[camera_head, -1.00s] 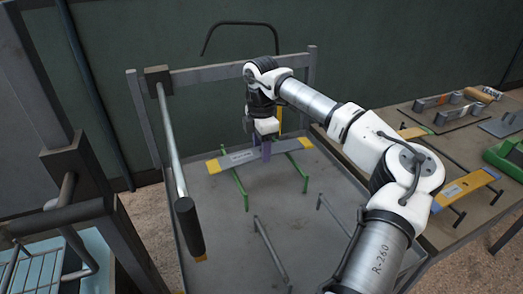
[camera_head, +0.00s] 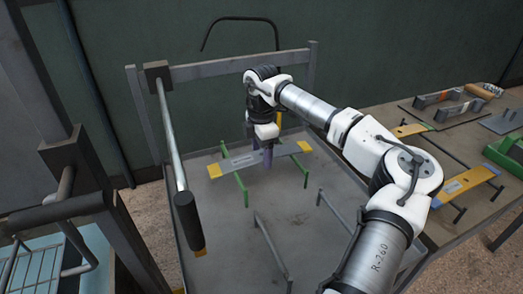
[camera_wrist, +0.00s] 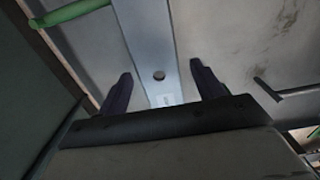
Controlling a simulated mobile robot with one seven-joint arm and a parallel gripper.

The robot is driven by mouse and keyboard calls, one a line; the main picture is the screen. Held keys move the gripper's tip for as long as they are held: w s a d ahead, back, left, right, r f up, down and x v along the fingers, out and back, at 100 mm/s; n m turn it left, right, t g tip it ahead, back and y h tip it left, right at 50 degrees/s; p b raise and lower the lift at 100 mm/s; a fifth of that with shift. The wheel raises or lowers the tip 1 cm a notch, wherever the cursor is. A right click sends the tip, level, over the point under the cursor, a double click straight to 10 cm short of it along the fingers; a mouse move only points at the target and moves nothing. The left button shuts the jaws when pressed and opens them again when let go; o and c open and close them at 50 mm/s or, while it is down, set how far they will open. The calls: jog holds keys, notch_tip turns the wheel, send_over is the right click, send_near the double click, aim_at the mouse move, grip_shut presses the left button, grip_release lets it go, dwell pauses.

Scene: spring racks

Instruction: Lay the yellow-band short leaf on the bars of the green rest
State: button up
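The yellow-band short leaf (camera_head: 284,151) is a flat grey strip with yellow ends. In the head view it lies across the two bars of the green rest (camera_head: 240,188), with its ends reaching past them. In the wrist view the grey leaf (camera_wrist: 147,40), with a hole, runs between my fingers, and part of one green bar (camera_wrist: 72,12) shows at upper left. My gripper (camera_head: 261,155) is at the leaf's middle, pointing down. In the wrist view my gripper (camera_wrist: 162,85) is open, with a gap on each side of the leaf. The far finger is partly hidden in the head view.
A pair of grey bars (camera_head: 270,240) stands in front on the grey tray table (camera_head: 225,270).

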aim_at(262, 155)
notch_tip(262, 155, up, 13)
jog(key=b, duration=0.1)
dwell(0.7)
jog(key=shift+s+f, duration=0.1)
